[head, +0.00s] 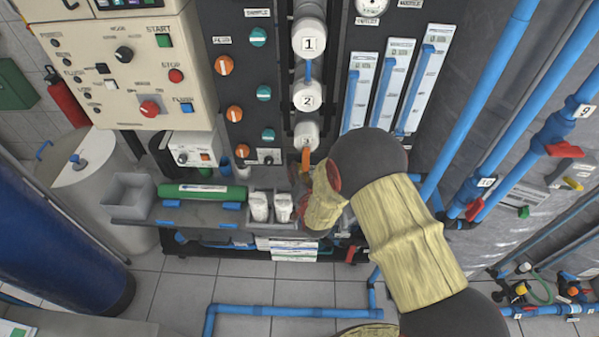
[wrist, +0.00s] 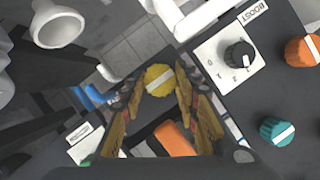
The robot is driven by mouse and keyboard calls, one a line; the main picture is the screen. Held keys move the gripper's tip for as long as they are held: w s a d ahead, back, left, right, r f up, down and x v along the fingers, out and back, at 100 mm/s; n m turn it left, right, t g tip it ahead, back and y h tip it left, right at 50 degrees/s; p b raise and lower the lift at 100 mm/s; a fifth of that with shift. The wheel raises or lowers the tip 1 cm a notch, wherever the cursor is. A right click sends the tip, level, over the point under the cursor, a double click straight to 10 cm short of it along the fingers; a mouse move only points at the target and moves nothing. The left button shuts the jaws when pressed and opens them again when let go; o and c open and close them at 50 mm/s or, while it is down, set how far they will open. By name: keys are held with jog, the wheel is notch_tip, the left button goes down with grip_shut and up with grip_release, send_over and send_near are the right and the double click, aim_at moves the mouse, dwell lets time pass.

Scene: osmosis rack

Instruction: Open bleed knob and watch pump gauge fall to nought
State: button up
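My gripper (wrist: 160,82) is in the wrist view with its two yellowish fingers apart. A round yellow knob with a ribbed edge (wrist: 159,80) lies between the fingertips, with thin gaps at its sides; I cannot tell whether they touch it. No label on it shows, so I cannot tell if it is the bleed knob. In the head view my gripper (head: 306,165) is below the white cylinder marked 3 (head: 306,136), and my wrist hides the knob. A round white gauge (head: 370,6) is cut off at the top edge; its needle is not readable.
A black BOOST knob (wrist: 239,54), an orange knob (wrist: 302,50) and a teal knob (wrist: 277,130) are right of the fingers. Flow tubes (head: 393,85) stand right of the cylinders. Blue pipes (head: 490,110) run along the right. A shelf with a green cylinder (head: 202,192) is left.

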jog(key=c, duration=0.6)
jog(key=shift+n, duration=0.3)
jog(key=shift+a+n+h+p, duration=0.15)
jog(key=shift+n+h+p, duration=0.3)
jog(key=shift+n+h, duration=0.75)
jog(key=shift+a+n+h+p, duration=0.1)
jog(key=shift+n+h+p, duration=0.35)
jog(key=shift+n+h, duration=0.75)
jog(key=shift+n+g, duration=0.3)
jog(key=shift+n, duration=0.1)
jog(key=o, duration=1.1)
jog(key=shift+o, duration=0.3)
